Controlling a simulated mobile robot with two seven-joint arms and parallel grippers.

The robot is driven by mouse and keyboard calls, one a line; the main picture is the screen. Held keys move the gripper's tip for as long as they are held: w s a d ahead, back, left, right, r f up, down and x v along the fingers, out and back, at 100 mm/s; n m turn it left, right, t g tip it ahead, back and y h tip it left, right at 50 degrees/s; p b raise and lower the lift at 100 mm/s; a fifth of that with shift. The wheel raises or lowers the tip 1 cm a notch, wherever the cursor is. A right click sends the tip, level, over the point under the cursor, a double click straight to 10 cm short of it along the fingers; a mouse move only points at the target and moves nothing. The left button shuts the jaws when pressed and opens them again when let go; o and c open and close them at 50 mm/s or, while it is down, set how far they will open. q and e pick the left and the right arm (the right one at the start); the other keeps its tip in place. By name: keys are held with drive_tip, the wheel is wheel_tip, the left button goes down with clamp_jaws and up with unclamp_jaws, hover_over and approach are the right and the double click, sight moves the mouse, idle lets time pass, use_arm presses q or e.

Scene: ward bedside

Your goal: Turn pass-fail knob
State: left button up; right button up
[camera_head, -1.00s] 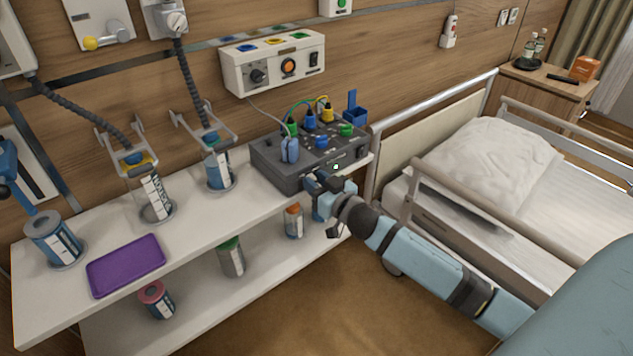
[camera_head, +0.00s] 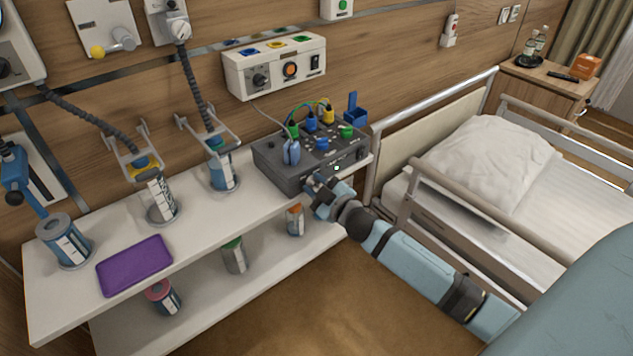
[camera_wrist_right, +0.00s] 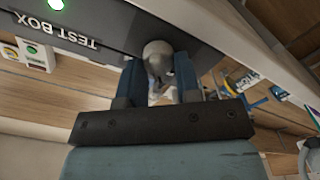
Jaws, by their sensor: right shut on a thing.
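The dark grey test box (camera_head: 290,175) stands at the right end of the white shelf's top. A small green light (camera_head: 337,168) glows on its front; the wrist view shows the lit light (camera_wrist_right: 56,4) and the upside-down lettering "TEST BOX". A rounded grey knob (camera_wrist_right: 157,50) sticks out of the front face between the two blue fingers of my right gripper (camera_head: 313,187). The right gripper is shut on this knob. In the head view the gripper hides the knob, so its pointing direction cannot be read. My left gripper is not in view.
The box top carries several plugs and cables. A purple tray (camera_head: 135,265) and canisters stand along the white shelf (camera_head: 200,232). A bed rail (camera_head: 440,175) rises close to the right of the box. A control panel (camera_head: 275,65) is on the wall above.

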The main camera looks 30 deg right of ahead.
drive_tip(key=shift+n, duration=0.6)
drive_tip(key=o, duration=0.8)
drive_tip(key=shift+o, duration=0.2)
drive_tip(key=shift+s+f, duration=0.1)
drive_tip(key=shift+s, duration=0.4)
drive_tip(key=s+d, duration=0.1)
drive_tip(key=s, duration=1.1)
drive_tip(key=shift+s, duration=0.4)
